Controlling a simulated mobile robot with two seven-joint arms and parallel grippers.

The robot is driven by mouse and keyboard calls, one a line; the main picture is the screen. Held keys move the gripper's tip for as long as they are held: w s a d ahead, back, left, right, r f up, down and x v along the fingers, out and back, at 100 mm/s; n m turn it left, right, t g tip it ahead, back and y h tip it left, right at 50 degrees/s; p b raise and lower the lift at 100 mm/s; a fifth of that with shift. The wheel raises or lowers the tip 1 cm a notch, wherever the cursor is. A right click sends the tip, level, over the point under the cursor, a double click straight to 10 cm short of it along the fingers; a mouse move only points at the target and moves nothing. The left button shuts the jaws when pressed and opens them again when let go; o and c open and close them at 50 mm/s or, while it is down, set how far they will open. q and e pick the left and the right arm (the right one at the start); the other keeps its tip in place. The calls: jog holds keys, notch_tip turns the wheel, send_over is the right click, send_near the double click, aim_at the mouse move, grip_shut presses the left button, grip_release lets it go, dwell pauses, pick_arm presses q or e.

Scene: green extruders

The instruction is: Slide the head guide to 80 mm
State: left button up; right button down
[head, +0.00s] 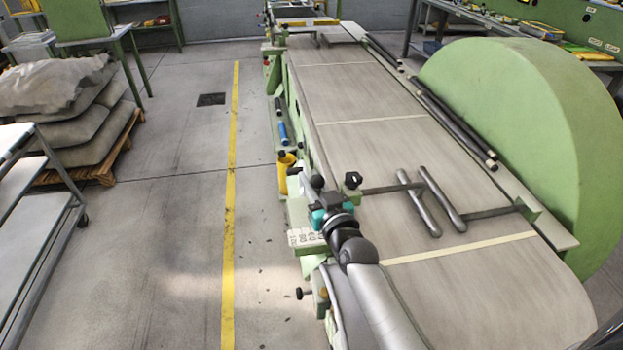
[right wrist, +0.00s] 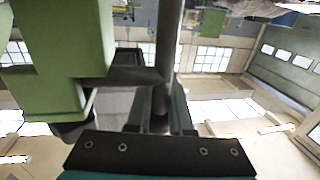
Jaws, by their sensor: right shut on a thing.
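The head guide, a pair of dark grey parallel bars (head: 418,203) on a cross rod (head: 485,213), lies over the near part of the grey belt. A black knob (head: 353,180) stands at the rod's left end. A white scale plate (head: 305,238) with small numbers sits on the machine's left edge; I cannot read a guide position from it. My right gripper (head: 317,184), with teal parts, is at the left edge beside the knob. In the right wrist view, its fingers (right wrist: 158,118) are shut on a grey rod (right wrist: 168,45). The exact grip is partly hidden. My left gripper is out of view.
A large green round housing (head: 530,130) stands right of the belt. Sacks (head: 62,110) lie on a pallet.

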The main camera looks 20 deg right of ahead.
jog(key=shift+w+r, duration=0.1)
jog(key=shift+r, duration=0.4)
jog(key=a, duration=0.2)
jog(key=w+a+p, duration=0.1)
jog(key=a, duration=0.1)
jog(key=c, duration=0.8)
grip_release()
jog(key=shift+f, duration=0.2)
jog(key=shift+s, duration=0.1)
jog(key=shift+s+f, duration=0.1)
jog(key=shift+s, duration=0.15)
jog(key=s, duration=0.5)
jog(key=s+p, duration=0.1)
jog(key=s, duration=0.8)
jog(key=shift+s+a, duration=0.3)
jog(key=shift+a, duration=0.1)
